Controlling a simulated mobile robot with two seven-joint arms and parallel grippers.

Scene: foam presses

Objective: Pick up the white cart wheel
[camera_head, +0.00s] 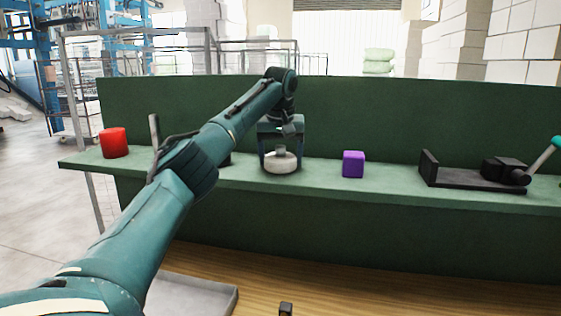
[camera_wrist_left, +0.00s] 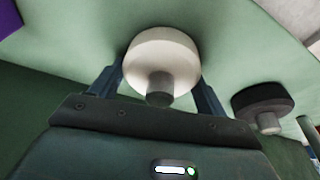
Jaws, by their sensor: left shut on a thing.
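The white cart wheel (camera_head: 281,164) is a thick pale disc with a grey hub, at the green shelf in the head view. It also shows in the left wrist view (camera_wrist_left: 163,52), with its hub toward the camera. My left gripper (camera_head: 282,157) is over it and shut on it, with one finger on each side of the disc, as the left wrist view (camera_wrist_left: 160,72) shows. The wheel looks to be at the shelf surface; I cannot tell if there is a gap beneath.
A dark wheel (camera_wrist_left: 263,101) with a grey hub is beside the white one, mostly hidden by my arm in the head view. A red cylinder (camera_head: 114,143), a purple cube (camera_head: 353,164) and a black press (camera_head: 476,176) are on the green shelf (camera_head: 395,190). A green backboard (camera_head: 400,110) rises behind.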

